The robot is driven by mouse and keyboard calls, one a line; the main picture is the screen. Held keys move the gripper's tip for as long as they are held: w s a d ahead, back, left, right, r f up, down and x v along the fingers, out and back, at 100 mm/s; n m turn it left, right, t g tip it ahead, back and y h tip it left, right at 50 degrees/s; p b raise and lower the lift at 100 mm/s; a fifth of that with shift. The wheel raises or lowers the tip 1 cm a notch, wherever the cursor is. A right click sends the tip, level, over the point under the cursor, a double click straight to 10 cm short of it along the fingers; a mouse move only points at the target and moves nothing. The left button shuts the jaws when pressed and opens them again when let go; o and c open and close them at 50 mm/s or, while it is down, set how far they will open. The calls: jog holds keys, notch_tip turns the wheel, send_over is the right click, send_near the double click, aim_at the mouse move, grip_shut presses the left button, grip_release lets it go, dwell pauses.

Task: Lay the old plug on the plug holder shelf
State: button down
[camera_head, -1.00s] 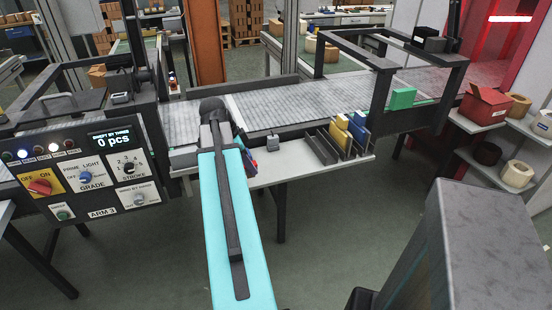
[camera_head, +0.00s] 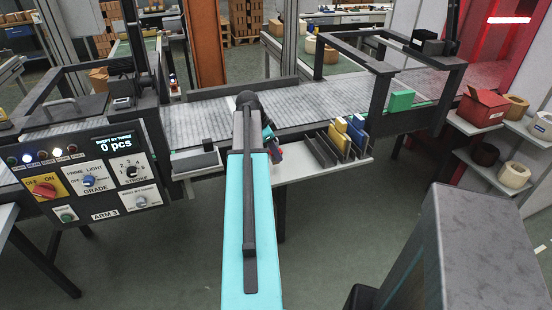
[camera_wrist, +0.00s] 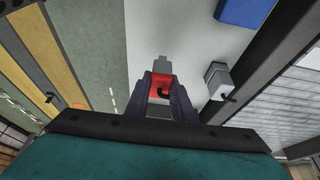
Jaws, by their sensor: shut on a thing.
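My gripper (camera_head: 274,153) is beyond the end of my turquoise arm, in front of the conveyor. A grey plug-like block (camera_wrist: 217,80) with a black cord is right of my gripper.
Dark slots with a yellow plate (camera_head: 340,134) and a blue plate (camera_head: 357,130) stand at the shelf's right. The conveyor (camera_head: 200,122) lies behind. A control panel (camera_head: 95,180) is at left. A red box (camera_head: 482,106) is on the right rack. Bare shelf shows beside the slots.

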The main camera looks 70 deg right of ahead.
aim_at(275, 160)
jog(key=shift+f, duration=0.15)
jog(key=shift+f+p, duration=0.6)
jog(key=shift+f, duration=1)
jog(key=shift+f, duration=0.1)
jog(key=c, duration=1.5)
grip_release()
jog(key=shift+c, duration=0.2)
jog(key=shift+r, duration=0.2)
jog(key=b+v, duration=0.2)
jog(key=v, duration=1)
jog(key=shift+s+f, duration=0.1)
jog(key=shift+s, duration=0.05)
